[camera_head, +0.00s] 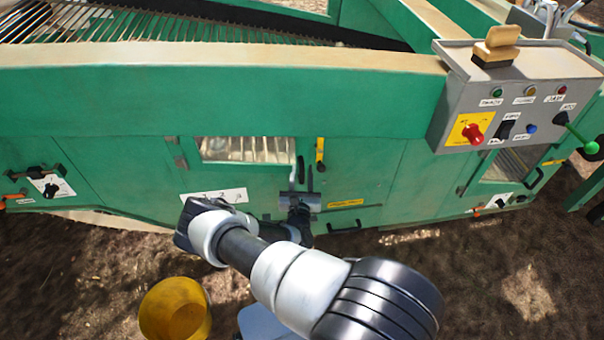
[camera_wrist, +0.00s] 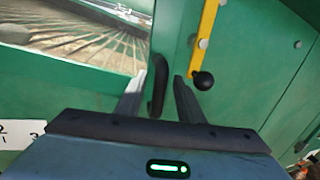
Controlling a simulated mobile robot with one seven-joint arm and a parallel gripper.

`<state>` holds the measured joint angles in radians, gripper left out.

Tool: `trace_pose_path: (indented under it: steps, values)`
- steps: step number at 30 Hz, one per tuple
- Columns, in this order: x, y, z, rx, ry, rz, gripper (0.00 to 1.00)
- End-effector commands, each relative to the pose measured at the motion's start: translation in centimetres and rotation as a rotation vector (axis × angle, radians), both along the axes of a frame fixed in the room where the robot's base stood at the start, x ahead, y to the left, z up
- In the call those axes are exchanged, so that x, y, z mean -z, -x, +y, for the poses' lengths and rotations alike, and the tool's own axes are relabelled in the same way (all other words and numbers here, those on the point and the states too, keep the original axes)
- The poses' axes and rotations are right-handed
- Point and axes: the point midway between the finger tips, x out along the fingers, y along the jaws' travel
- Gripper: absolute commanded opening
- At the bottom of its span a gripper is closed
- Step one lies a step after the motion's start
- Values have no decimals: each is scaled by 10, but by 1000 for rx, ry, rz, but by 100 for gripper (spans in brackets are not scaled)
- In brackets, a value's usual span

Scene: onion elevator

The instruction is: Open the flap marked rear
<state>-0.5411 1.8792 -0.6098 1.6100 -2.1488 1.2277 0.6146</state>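The green machine's middle flap has a window (camera_head: 246,150) and an upright black handle (camera_head: 301,169) at its right side. I cannot read a "rear" mark on any flap. My gripper (camera_head: 301,186) is at this handle. In the wrist view my gripper (camera_wrist: 160,84) is open, with one finger on each side of the black handle (camera_wrist: 157,82). A gap shows between the handle and the right finger. A yellow latch bar (camera_head: 320,152) is just right of the handle. In the wrist view the yellow bar (camera_wrist: 206,30) ends in a black knob (camera_wrist: 203,81). The middle flap looks closed.
A grey control box (camera_head: 520,95) with a red knob juts out at upper right. Another windowed flap (camera_head: 508,164) is below it. A small dial panel (camera_head: 51,186) is at far left.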

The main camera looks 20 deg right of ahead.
Motion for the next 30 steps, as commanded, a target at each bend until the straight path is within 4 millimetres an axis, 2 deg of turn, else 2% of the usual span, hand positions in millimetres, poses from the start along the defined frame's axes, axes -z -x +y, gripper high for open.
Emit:
trace_pose_path:
  steps: [10, 16, 25, 30]
  values:
    - [0, -3, -2, 0, 0, 0, 32]
    - [0, -3, -2, 0, 0, 0, 0]
    - [0, -2, 1, 5, -1, 0, 0]
    - [0, 8, 13, 35, -2, 1, 0]
